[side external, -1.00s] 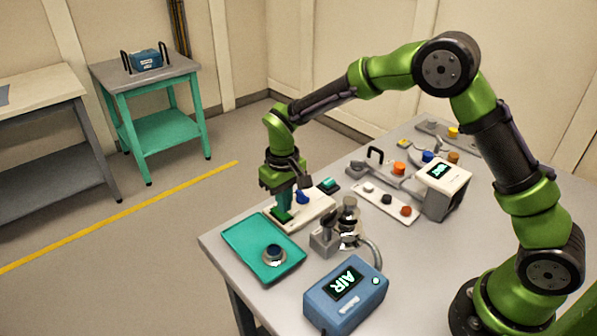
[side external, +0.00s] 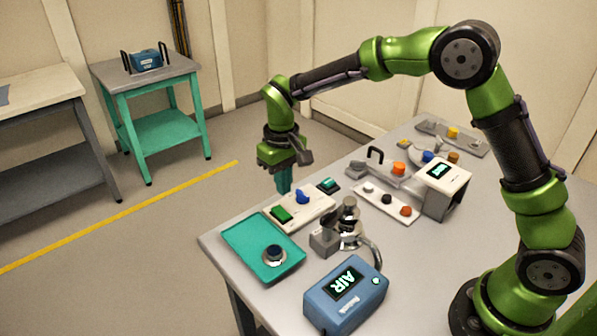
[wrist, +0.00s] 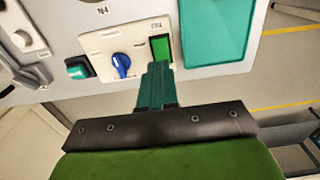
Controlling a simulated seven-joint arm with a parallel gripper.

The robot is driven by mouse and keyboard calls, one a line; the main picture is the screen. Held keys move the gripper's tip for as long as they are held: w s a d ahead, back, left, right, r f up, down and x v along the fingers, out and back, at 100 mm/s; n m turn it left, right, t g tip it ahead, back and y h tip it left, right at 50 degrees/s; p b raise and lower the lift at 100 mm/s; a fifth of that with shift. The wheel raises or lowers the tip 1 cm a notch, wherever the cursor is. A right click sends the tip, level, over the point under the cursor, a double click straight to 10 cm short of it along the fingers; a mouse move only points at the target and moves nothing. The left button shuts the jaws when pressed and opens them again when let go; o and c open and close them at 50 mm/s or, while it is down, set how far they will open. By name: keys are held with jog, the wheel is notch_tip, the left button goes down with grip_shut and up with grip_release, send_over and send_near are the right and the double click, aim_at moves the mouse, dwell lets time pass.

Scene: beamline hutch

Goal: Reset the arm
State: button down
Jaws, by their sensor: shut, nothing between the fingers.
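My green arm reaches over the grey table from the right. My gripper (side external: 284,190) points down above the far left edge of the table, raised and apart from the things below. Its teal fingers are together and empty. In the wrist view the closed fingers (wrist: 157,72) show just below a white control box (wrist: 118,45) with a green switch (wrist: 160,47) and a blue knob (wrist: 121,64). The same control box (side external: 318,209) sits on the table in the side view, with its green switch (side external: 282,214) and blue knob (side external: 302,196) uncovered.
A teal tray (side external: 240,240) holds a dark round part (side external: 274,254). A blue AIR box (side external: 345,298), a metal fixture (side external: 338,232), a white panel with knobs (side external: 386,201) and a white display unit (side external: 443,188) stand nearby. Air above the table's left is free.

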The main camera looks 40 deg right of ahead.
jog(key=shift+f, duration=0.15)
jog(key=s+d+r+m+t, duration=0.1)
jog(key=s+d+r+t, duration=0.1)
jog(key=s+r, duration=0.3)
jog(key=s+d+r+m+t+y, duration=0.1)
jog(key=s+r, duration=0.4)
jog(key=s, duration=0.5)
jog(key=s+d+r+m+t+y, duration=0.1)
jog(key=s+d+r+t, duration=0.3)
jog(key=s, duration=0.4)
jog(key=shift+d+r+m, duration=0.4)
jog(key=shift+d+m, duration=0.1)
jog(key=shift+d, duration=0.1)
